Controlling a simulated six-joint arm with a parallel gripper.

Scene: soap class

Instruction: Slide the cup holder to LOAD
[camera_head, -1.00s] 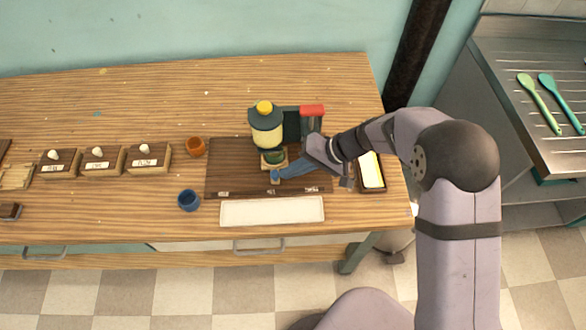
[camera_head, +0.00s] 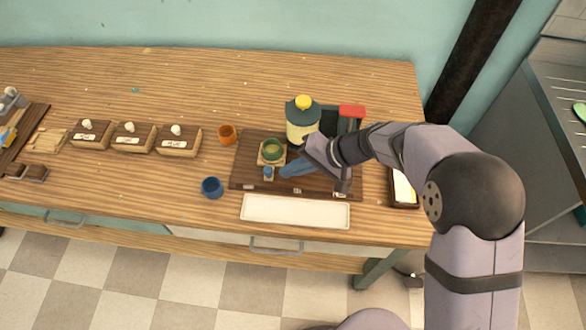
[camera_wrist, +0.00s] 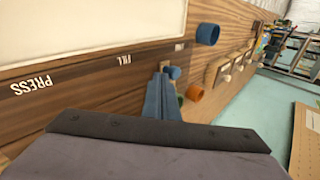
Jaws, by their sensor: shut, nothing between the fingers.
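The cup holder, a light wooden block (camera_head: 262,161), carries a green cup (camera_head: 271,149) and has a small blue knob (camera_head: 268,174) at its front. It sits on the dark board (camera_head: 245,168), left of the dispenser (camera_head: 302,125), between the left and middle front labels. My gripper (camera_head: 283,173) is shut and empty, its blue fingertips just right of the knob, touching or nearly so. In the wrist view the fingertips (camera_wrist: 160,76) are beside the knob (camera_wrist: 173,72).
A blue cup (camera_head: 212,187) and an orange cup (camera_head: 227,134) stand left of the board. A white tray (camera_head: 295,211) lies in front. Several labelled wooden boxes (camera_head: 134,138) stand farther left. A red-topped part (camera_head: 351,111) stands by the dispenser. The board's left end is clear.

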